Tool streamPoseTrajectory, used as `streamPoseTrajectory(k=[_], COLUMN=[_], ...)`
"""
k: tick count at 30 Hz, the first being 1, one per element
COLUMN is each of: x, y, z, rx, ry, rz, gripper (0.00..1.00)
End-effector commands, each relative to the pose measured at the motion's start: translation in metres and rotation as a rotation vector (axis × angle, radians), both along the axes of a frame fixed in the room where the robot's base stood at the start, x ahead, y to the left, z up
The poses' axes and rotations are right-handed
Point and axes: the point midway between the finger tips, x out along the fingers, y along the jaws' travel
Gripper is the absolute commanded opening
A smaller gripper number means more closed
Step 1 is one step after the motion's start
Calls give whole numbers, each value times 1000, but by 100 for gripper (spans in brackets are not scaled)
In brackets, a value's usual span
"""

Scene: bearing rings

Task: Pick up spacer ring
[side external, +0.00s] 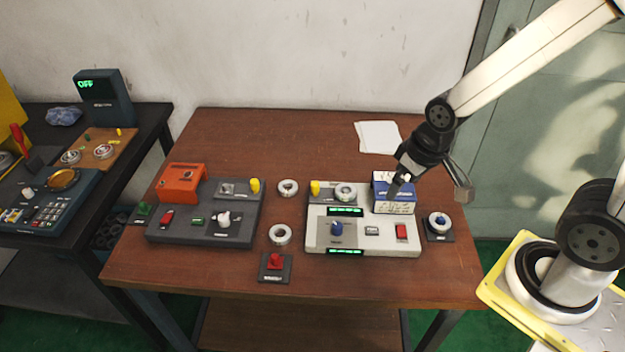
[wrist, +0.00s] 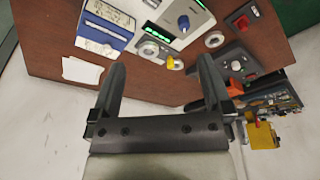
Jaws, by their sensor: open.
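Two loose metal rings lie on the brown table between the consoles, a rear one (side external: 288,181) and a front one (side external: 280,243). Another ring (side external: 345,184) sits on the rear block of the light console. I cannot tell which is the spacer ring. In the wrist view the front ring (wrist: 215,40) shows right of centre, and the console ring (wrist: 148,49) shows left of the yellow knob. My gripper (side external: 394,193) is at the blue and white box in the side view, apart from the rings. Its fingers (wrist: 160,75) are spread with nothing between them.
The light console (side external: 318,235) and blue-white box (side external: 395,207) stand at the right. The dark console (side external: 180,236) and orange box (side external: 181,180) stand at the left. A red button (side external: 275,262) is near the front edge.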

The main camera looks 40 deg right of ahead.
Motion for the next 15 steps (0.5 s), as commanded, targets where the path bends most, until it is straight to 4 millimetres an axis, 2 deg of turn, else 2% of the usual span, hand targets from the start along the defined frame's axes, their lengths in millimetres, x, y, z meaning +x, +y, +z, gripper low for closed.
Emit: streamPoseTrajectory(k=[8, 15], x=[8, 41], y=[-1, -6], z=[-1, -7], rx=[-12, -57], ry=[9, 43], rz=[47, 251], gripper=[100, 100])
